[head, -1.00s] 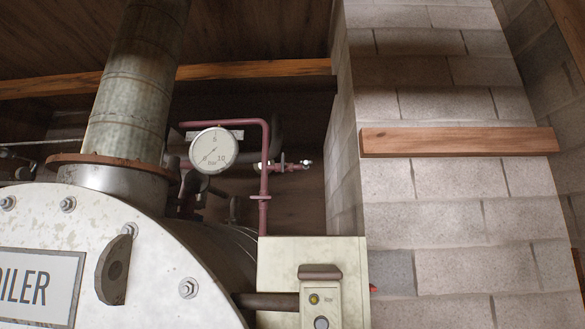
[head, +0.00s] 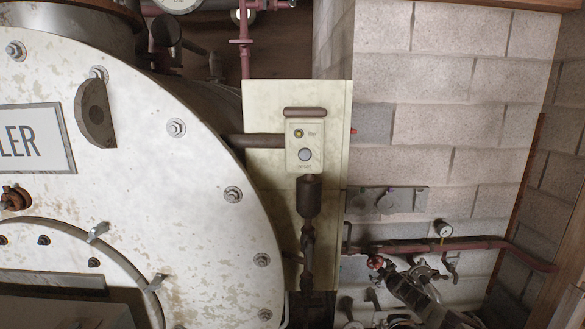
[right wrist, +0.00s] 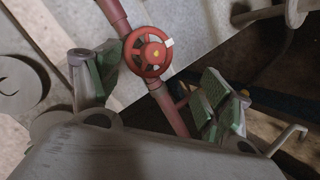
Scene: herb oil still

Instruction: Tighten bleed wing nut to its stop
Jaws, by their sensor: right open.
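I cannot pick out the bleed wing nut for certain in either view. A small fitting (head: 452,268) hangs below the red pipe near a little gauge at the right, too small to make out. My right gripper (right wrist: 160,88) is open and empty, its green-padded fingers spread to either side of a red pipe. A red handwheel (right wrist: 150,52) on that pipe shows just beyond the fingertips, and I see no contact. In the head view, my right arm reaches up from the bottom, near the pipe. My left gripper is not in view.
The white boiler front (head: 170,220) fills the left. A cream control box (head: 270,165) stands beside it. The red pipe (head: 480,244) runs along the block wall (head: 450,120), with a small gauge (head: 443,229) on top. A grey bracket (head: 388,200) sits above the pipe.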

